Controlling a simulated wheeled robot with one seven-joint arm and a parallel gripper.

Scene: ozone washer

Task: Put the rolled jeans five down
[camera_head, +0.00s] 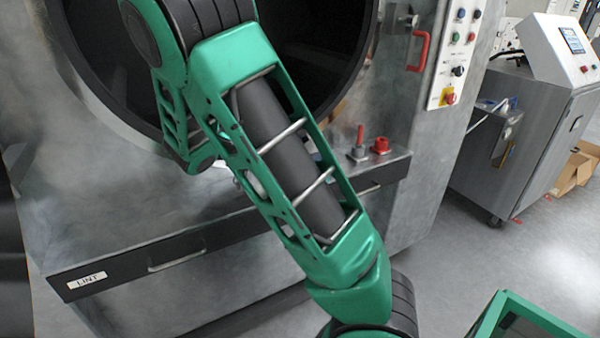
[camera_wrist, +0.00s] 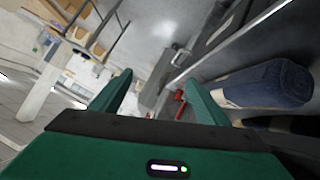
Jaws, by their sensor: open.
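The rolled jeans (camera_wrist: 265,84), a dark blue denim roll with a pale patch at its near-left end, lie at the right of the wrist view, on or against a grey metal surface. What they rest on is not clear. My gripper (camera_wrist: 159,78) is open, with its two green fingers apart and nothing between them. The roll is outside the fingers, to the right of the right one. In the head view my arm crosses the middle, and neither the gripper nor the jeans can be made out.
The washer's round dark opening (camera_head: 300,60) is behind my arm. Below it runs a metal ledge (camera_head: 215,205) with a red knob (camera_head: 380,145) and a LINT drawer (camera_head: 170,262). A control cabinet (camera_head: 510,130) stands at right, with cardboard boxes (camera_head: 573,170) beyond.

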